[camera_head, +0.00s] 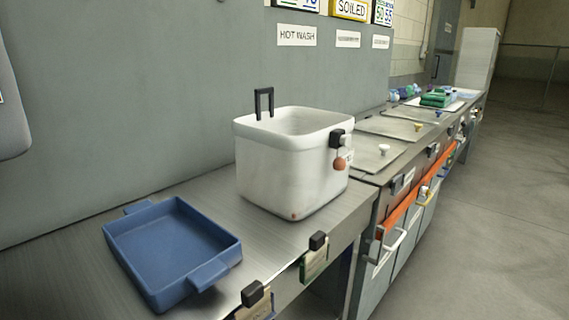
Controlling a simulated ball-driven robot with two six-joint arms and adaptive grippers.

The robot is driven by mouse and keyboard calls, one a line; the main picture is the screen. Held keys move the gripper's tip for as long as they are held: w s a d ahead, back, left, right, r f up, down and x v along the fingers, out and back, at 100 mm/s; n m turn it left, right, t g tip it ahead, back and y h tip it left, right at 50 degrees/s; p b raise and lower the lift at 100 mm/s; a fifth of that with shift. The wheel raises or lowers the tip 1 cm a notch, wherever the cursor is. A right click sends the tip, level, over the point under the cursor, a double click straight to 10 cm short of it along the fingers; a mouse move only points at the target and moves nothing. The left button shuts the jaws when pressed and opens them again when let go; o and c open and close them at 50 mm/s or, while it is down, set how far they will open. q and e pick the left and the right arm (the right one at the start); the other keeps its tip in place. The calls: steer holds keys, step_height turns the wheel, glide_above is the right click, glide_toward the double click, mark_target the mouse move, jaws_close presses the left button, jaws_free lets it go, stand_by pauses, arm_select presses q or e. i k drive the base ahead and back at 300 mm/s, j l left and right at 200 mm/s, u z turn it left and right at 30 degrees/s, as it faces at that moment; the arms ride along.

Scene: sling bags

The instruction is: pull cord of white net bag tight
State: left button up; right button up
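No white net bag can be made out for certain. A white square tub (290,165) with rounded corners stands on the steel counter; its floor is hidden from this angle. A black clip (337,138) with a white piece sits at its right rim, and an orange ball (340,164) hangs just below. I cannot tell whether the ball is on a cord. A black upright loop (264,103) stands at the tub's back rim. Neither of my grippers is in view.
An empty blue tray (172,248) with two handles lies on the steel counter (213,187), left of the tub. Black clips (318,240) holding tags line the front edge. Lidded hatches (375,152) and a green folded pile (437,98) lie farther back. A grey wall stands behind.

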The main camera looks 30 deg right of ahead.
mark_target(339, 164)
steer(key=z, duration=1.35)
